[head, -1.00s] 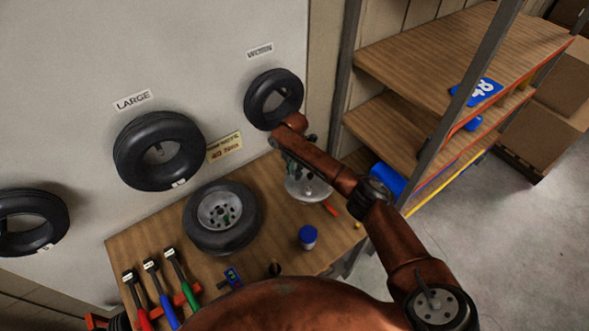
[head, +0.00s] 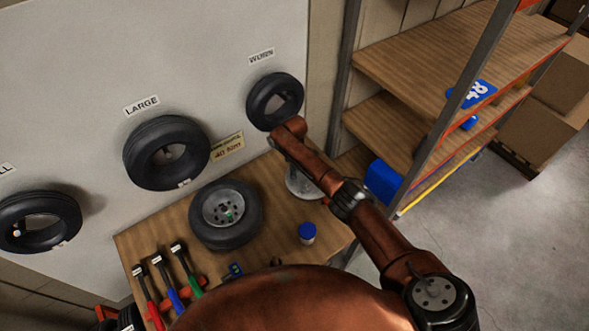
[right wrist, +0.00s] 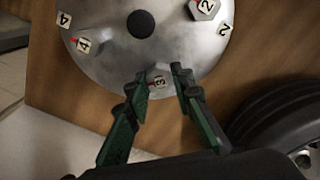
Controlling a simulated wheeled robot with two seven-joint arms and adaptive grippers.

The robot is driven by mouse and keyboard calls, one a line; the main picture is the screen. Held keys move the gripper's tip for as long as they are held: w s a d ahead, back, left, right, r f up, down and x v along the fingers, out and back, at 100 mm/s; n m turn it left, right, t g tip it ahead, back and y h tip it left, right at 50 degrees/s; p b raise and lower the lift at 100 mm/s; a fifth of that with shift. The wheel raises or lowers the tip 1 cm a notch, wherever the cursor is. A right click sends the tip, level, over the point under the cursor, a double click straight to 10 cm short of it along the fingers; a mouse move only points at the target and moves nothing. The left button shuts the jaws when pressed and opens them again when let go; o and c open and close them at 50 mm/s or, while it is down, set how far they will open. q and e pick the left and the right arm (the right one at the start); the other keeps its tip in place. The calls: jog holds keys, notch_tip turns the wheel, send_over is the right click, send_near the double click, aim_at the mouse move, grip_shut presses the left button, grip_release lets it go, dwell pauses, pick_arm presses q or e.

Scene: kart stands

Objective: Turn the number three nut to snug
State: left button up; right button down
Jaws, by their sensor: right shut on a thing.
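The silver round hub (right wrist: 185,55) lies on the wooden bench, with numbered nuts near its rim. The number three nut (right wrist: 158,79) is at its near edge in the right wrist view. My right gripper (right wrist: 159,84) has its green fingers on either side of this nut and is shut on it. The number two nut (right wrist: 205,9) and another nut, seemingly labelled four (right wrist: 84,44), stand apart from the fingers. In the head view the hub (head: 300,184) is partly hidden by my right forearm, which also hides most of the gripper. My left gripper is not in view.
A wheel with a tire (head: 226,214) lies left of the hub. Red, blue and green-handled wrenches (head: 162,283) lie at the bench's left. A blue-capped jar (head: 307,232) stands in front. Tires hang on the wall, and a shelf rack (head: 440,80) stands at right.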

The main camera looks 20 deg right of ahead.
jog(key=m+p, duration=0.1)
jog(key=m, duration=0.3)
jog(key=shift+m, duration=0.3)
jog(key=shift+m+p, duration=0.65)
jog(key=shift+m, duration=1.25)
jog(key=c, duration=1.7)
grip_release()
jog(key=shift+r, duration=0.1)
notch_tip(320, 180, up, 12)
jog(key=shift+f, duration=0.1)
